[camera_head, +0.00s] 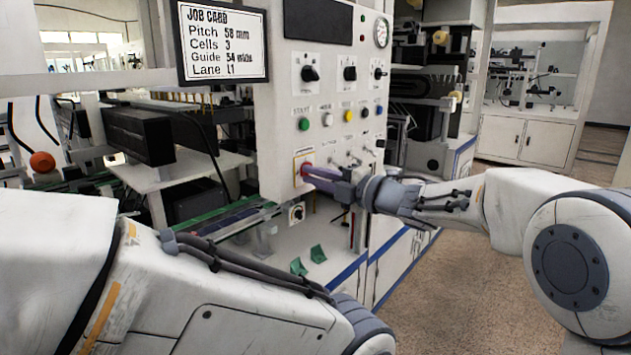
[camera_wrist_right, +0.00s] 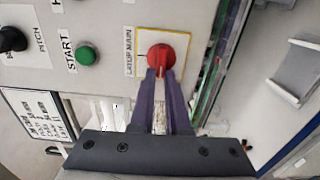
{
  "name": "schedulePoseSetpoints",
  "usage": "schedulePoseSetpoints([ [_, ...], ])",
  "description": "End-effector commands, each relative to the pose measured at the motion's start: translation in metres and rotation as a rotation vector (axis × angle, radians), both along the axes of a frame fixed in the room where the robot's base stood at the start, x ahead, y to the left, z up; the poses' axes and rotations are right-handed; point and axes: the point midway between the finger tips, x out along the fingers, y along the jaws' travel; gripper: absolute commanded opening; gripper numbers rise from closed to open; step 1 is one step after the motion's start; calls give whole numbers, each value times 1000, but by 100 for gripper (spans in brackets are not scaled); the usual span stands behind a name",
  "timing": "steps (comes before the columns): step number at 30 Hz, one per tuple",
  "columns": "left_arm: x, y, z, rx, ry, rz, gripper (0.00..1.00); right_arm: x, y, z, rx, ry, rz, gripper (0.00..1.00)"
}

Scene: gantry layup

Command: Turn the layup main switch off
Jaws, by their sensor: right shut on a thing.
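The layup main switch (camera_wrist_right: 160,54) is a round red rotary knob on a yellow-bordered white plate, with the label LAYUP MAIN beside it. In the head view the switch (camera_head: 305,170) sits low on the white control panel, partly hidden by my fingers. My right gripper (camera_wrist_right: 160,76) is shut on the knob's grip, its two purple fingers one on each side. It also shows in the head view (camera_head: 311,174), reaching in from the right. The knob's turn position is hard to read behind the fingers. My left gripper is out of view; only its arm shows.
The green START button (camera_wrist_right: 86,54) and a black PITCH knob (camera_wrist_right: 12,39) are near the switch. Green scraps (camera_head: 318,254) lie on the white ledge below.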

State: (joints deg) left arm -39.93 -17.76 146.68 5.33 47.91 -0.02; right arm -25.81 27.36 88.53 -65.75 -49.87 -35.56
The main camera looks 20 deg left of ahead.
Motion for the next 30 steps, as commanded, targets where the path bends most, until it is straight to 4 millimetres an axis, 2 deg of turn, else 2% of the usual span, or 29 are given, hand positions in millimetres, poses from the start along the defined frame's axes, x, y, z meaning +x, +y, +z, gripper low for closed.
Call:
schedulePoseSetpoints([
  [11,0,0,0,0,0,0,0,-1,1,-2,-6,-3,5,0],
  [12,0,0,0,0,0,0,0,-1,1,-2,-6,-3,5,29],
  [13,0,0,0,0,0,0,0,-1,1,-2,-6,-3,5,40],
  [14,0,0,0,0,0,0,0,-1,1,-2,-6,-3,4,44],
  [24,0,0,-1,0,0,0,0,-1,-3,-1,-3,-3,1,44],
  [30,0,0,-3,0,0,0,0,-10,-29,-1,-4,-4,-1,44],
])
